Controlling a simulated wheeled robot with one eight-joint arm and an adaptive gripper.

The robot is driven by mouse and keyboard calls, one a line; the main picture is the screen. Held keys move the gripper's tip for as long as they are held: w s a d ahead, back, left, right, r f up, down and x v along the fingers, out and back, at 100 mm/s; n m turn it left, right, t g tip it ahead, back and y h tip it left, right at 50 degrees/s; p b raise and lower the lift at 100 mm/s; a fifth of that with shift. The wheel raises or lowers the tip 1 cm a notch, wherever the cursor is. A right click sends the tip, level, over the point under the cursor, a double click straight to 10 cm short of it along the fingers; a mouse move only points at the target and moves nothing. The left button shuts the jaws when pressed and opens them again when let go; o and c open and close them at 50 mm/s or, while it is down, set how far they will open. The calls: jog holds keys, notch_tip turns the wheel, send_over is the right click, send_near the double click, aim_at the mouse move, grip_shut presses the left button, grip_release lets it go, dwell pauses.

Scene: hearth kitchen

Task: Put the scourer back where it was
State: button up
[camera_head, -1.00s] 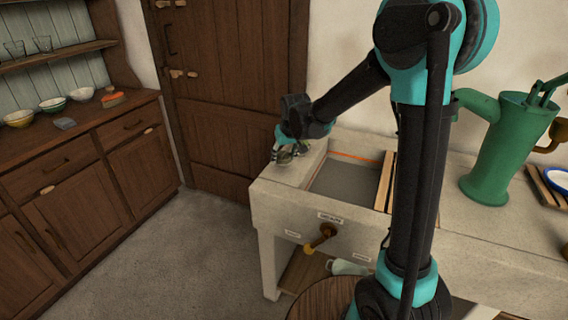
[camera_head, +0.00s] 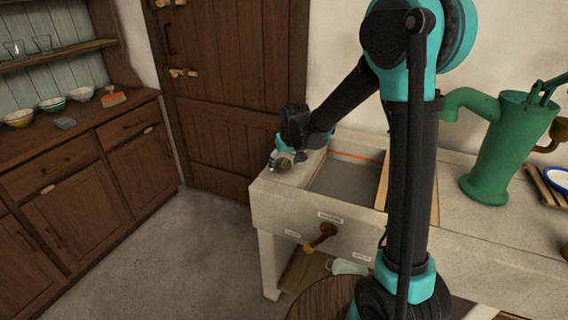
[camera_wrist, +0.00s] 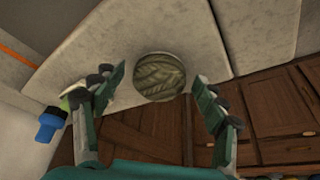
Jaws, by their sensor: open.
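The scourer (camera_wrist: 160,77) is a round, olive-green pad with a woven surface. In the wrist view it is on the pale stone ledge, close to the ledge's edge. My gripper (camera_wrist: 159,76) is open, with one finger on each side of the scourer and a visible gap on both sides. In the head view my gripper (camera_head: 286,158) is low over the left end of the stone sink (camera_head: 283,190). The scourer is small and partly hidden by the gripper there. I cannot tell whether it touches the stone.
The sink basin (camera_head: 347,183) is right of the gripper in the head view. A green pump (camera_head: 505,150) stands farther right.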

jog(key=shift+r, duration=0.1)
jog(key=v, duration=1.2)
jog(key=shift+c, duration=0.3)
dwell(0.9)
